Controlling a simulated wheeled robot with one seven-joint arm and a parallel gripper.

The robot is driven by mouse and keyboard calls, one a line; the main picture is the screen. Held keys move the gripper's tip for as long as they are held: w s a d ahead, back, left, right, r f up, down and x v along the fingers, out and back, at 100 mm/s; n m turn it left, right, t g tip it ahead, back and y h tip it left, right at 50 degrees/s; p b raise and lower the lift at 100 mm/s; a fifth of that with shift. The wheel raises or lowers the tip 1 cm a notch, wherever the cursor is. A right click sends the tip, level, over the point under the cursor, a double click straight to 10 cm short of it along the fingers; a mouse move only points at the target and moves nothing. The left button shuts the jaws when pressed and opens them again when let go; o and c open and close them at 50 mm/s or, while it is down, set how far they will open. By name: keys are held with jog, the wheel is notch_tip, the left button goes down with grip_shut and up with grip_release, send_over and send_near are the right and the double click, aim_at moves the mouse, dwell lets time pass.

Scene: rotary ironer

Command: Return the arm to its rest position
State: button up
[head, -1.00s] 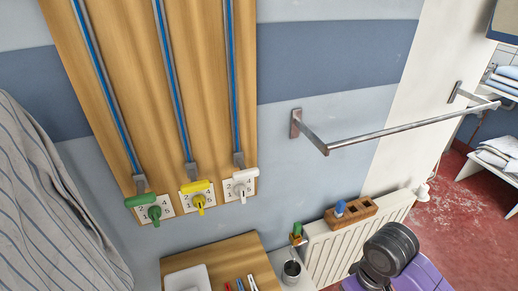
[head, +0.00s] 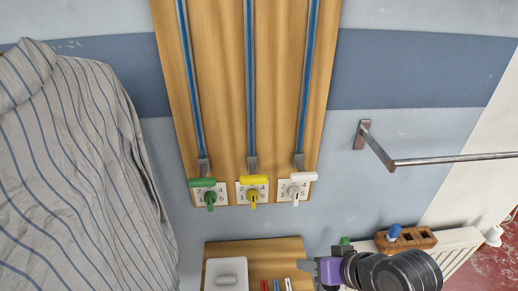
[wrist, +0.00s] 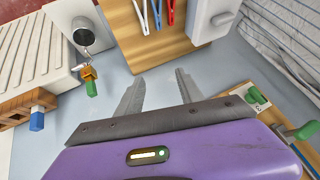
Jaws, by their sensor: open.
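My gripper (head: 310,272) shows at the lower right of the head view, with its purple body and dark arm links beside it. In the wrist view, the two grey fingers of my gripper (wrist: 158,92) stand apart with nothing between them. The fingers are in front of a pale blue wall, beside a wooden shelf (wrist: 190,42). They appear clear of the things around them. The far part of my arm is outside the head view.
A wooden board (head: 225,100) carries green (head: 210,198), yellow (head: 253,195) and white (head: 295,192) knobs. A striped shirt (head: 80,170) hangs left. A metal rail (head: 440,159) juts out right. A wooden block (head: 415,240) with a blue peg sits above the radiator (head: 460,248).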

jog(key=w+a+r+m+t+y+b, duration=0.15)
jog(key=a+r+m+t, duration=0.25)
jog(key=a+r+t, duration=0.55)
jog(key=s+d+f+m+g+h+b, duration=0.1)
jog(key=s+f+h, duration=0.3)
jog(key=s, duration=0.5)
jog(key=s+d+f+m+g+h, duration=0.1)
jog(key=s+d+f+m, duration=0.1)
jog(key=s+f, duration=0.55)
jog(key=s+d+r+n, duration=0.2)
jog(key=s+d, duration=0.3)
jog(key=s, duration=0.3)
jog(key=s+d+r+n+b, duration=0.1)
jog(key=s+d+n, duration=0.3)
jog(key=s, duration=0.4)
jog(key=shift+s+d+r+n+t, duration=0.35)
jog(key=shift+d+r+n, duration=0.1)
jog(key=shift+d, duration=0.1)
